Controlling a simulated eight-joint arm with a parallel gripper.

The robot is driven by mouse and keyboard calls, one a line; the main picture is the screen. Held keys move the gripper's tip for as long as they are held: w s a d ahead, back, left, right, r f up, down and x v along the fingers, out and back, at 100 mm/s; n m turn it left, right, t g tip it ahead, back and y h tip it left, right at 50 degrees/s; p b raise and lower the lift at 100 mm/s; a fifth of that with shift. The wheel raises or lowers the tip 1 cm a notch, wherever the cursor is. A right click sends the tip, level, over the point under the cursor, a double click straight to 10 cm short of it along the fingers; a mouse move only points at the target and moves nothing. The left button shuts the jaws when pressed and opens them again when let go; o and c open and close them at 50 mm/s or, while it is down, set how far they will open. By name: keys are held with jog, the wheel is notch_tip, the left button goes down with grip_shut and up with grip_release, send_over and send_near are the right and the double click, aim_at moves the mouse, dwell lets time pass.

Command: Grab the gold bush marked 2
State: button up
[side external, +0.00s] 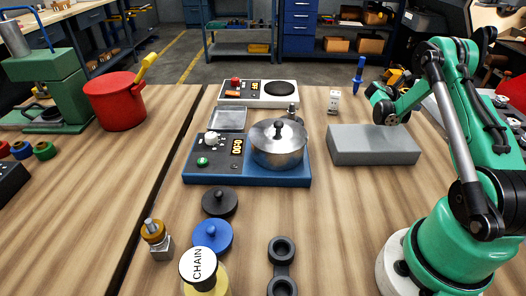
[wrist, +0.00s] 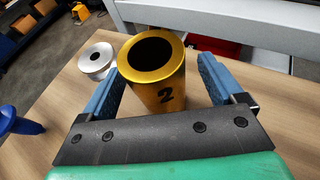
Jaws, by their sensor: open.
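The gold bush (wrist: 150,91) stands upright in the wrist view, a hollow cylinder with a dark bore and a black 2 on its side. My gripper (wrist: 162,70) is open, with one blue finger on each side of the bush. Gaps show between the bush and the fingers, wider on the right. The bush's lower end is hidden behind the gripper's dark plate. In the side external view my arm's end is at the back right, and I cannot clearly make out the bush there.
A silver flanged ring (wrist: 97,60) lies left of the bush, close to the left finger. A blue upright object (wrist: 18,122) stands further left. A pale bar (wrist: 215,25) runs behind the bush. In the side external view a grey block (side external: 373,146) lies in front of my wrist.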

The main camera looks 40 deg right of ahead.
grip_shut()
dwell(0.4)
